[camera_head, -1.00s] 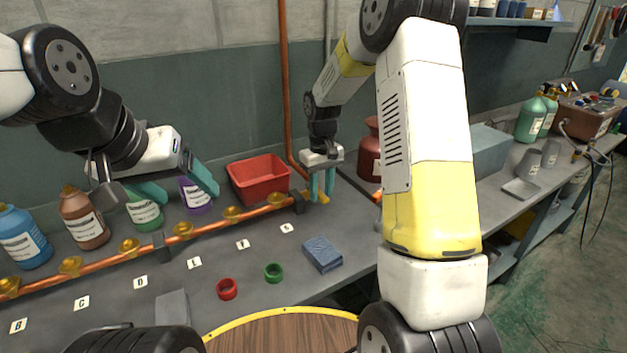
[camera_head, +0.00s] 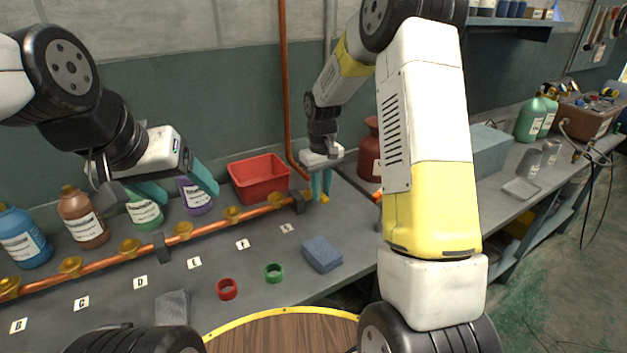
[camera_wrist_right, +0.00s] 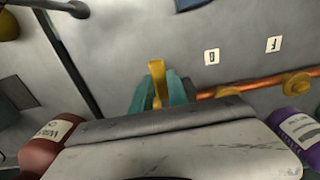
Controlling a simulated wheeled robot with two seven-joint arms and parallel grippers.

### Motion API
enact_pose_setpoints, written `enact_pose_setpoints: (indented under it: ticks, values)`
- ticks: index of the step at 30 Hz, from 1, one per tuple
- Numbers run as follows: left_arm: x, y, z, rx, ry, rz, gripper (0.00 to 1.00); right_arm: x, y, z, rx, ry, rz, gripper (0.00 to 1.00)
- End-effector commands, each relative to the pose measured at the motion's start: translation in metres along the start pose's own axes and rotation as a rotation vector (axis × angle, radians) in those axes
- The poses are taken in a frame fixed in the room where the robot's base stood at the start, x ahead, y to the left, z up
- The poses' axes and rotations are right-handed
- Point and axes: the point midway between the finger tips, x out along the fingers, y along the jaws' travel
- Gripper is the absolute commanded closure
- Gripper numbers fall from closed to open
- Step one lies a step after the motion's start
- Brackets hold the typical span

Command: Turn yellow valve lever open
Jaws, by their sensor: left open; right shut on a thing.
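The yellow valve lever (camera_head: 325,195) is at the right end of the copper pipe on the bench, mostly hidden by my right gripper's fingers. My right gripper (camera_head: 321,188) points down over it with its teal fingers shut on it. In the right wrist view the yellow lever (camera_wrist_right: 156,75) stands up between the teal fingers of the right gripper (camera_wrist_right: 160,92). My left gripper (camera_head: 178,188) is open and empty, held above the bottles at the left.
The copper pipe (camera_head: 105,262) with brass fittings runs along the bench. A red bin (camera_head: 262,180) stands behind it. Bottles stand at the back left. A blue sponge (camera_head: 322,254), a red ring (camera_head: 227,289) and a green ring (camera_head: 274,273) lie in front.

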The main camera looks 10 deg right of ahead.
Motion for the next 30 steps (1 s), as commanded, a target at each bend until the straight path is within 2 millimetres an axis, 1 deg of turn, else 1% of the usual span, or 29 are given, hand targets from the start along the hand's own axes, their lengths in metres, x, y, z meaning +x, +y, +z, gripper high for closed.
enact_pose_setpoints:
  ticks: [20, 25, 30]
  values:
    - [0.000, 0.000, 0.000, 0.000, 0.000, 0.000, 0.28, -0.001, 0.001, -0.001, -0.005, 0.002, 0.001, 1.00]
    - [0.000, 0.000, 0.000, 0.000, 0.000, 0.000, 0.28, -0.001, 0.004, -0.001, -0.041, 0.002, 0.001, 1.00]
    - [0.000, 0.000, 0.000, 0.000, 0.000, 0.000, 0.28, -0.001, 0.010, -0.001, -0.130, 0.003, 0.000, 1.00]
